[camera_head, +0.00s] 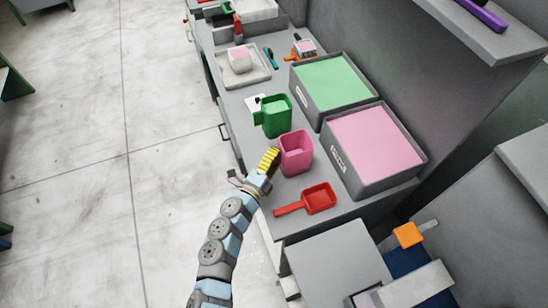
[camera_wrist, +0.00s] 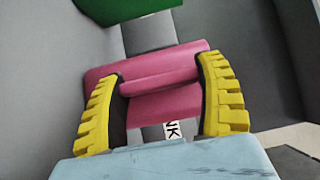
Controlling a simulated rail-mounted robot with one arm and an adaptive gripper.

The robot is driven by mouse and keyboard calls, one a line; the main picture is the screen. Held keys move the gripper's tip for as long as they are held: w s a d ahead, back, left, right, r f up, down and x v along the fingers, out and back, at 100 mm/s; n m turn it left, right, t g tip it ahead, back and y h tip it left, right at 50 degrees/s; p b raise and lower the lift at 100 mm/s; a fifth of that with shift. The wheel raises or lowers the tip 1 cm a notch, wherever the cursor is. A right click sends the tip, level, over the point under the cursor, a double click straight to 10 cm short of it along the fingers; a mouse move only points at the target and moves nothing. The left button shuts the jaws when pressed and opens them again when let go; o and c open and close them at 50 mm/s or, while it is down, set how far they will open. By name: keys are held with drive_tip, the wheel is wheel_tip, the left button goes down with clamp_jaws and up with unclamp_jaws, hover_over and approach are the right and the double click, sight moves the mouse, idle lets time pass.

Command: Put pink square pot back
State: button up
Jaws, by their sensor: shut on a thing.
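The pink square pot (camera_head: 297,154) is upright on the grey counter in the head view, just left of the bin of pink material. It fills the middle of the wrist view (camera_wrist: 150,75), where its handle lies between the yellow fingers. My gripper (camera_head: 269,160) reaches it from the lower left and is shut on the handle (camera_wrist: 160,80). The pot's underside is hidden, so I cannot tell whether it touches the counter.
A green pot (camera_head: 276,116) stands close behind the pink pot. A red scoop (camera_head: 319,198) lies in front. The pink-filled bin (camera_head: 341,163) and the green-filled bin (camera_head: 301,95) stand to the right. A pale tray (camera_head: 262,74) is farther back. Bare counter shows around the red scoop.

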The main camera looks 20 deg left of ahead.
drive_tip(key=shift+f, duration=0.15)
drive_tip(key=o, duration=1.3)
drive_tip(key=shift+c, duration=0.2)
drive_tip(key=shift+s, duration=0.2)
drive_tip(key=s, duration=0.3)
drive_tip(key=s+a, duration=0.1)
drive_tip(key=s, duration=0.6)
drive_tip(key=shift+s+a+b, duration=0.1)
drive_tip(key=shift+a+b, duration=0.15)
drive_tip(key=shift+b, duration=0.15)
drive_tip(key=shift+s, duration=0.7)
